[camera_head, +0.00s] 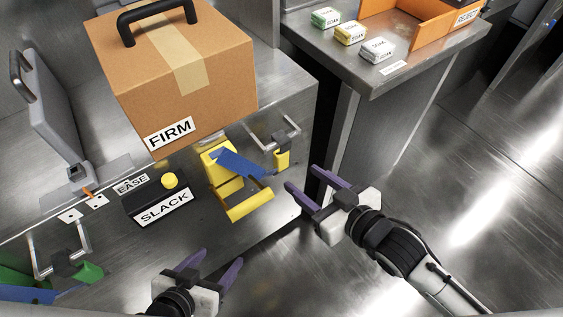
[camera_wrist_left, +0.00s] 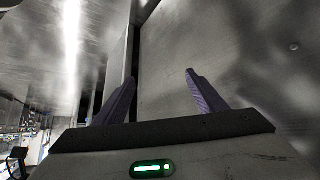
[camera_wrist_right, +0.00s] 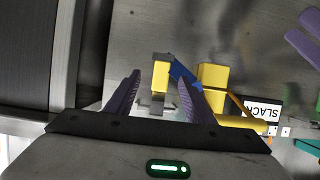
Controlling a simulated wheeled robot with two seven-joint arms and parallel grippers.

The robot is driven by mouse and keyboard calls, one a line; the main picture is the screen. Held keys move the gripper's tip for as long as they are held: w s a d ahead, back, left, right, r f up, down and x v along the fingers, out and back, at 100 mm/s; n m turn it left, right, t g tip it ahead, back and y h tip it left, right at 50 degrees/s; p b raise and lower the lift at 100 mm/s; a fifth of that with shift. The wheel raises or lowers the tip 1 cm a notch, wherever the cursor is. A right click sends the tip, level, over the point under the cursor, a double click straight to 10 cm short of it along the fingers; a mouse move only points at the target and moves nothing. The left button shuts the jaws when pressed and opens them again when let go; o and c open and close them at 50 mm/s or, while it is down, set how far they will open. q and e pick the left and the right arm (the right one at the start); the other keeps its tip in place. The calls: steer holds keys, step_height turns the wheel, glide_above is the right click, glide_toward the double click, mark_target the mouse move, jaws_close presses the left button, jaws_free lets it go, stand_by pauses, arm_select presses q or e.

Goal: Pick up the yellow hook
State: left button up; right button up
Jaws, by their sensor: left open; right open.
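A small yellow hook-like piece (camera_head: 282,159) hangs at a grey metal bracket on the bench's right side. It also shows in the right wrist view (camera_wrist_right: 160,76), between the finger lines and ahead of them. Beside it is a larger yellow piece (camera_head: 250,207) with a bar and a blue strip (camera_head: 240,164); it shows in the right wrist view too (camera_wrist_right: 212,76). I cannot tell for sure which one is the named hook. My right gripper (camera_head: 303,178) is open and empty, just right of the small piece. My left gripper (camera_head: 215,262) is open and empty at the bench's front.
A cardboard box (camera_head: 190,75) marked FIRM stands behind the yellow pieces. A black SLACK box (camera_head: 150,195) with a yellow button is to their left. A green piece (camera_head: 88,272) sits far left. A side table (camera_head: 420,60) at the upper right holds small packs and an orange tray.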

mark_target(284, 165)
steer(key=b+x, duration=0.1)
steer(key=x, duration=0.6)
steer(key=shift+w+a+f+b, duration=0.15)
steer(key=shift+w+a+b, duration=0.05)
steer(key=shift+a+b, duration=0.25)
steer(key=shift+c, duration=0.3)
steer(key=c, duration=0.8)
steer(key=shift+c, duration=0.9)
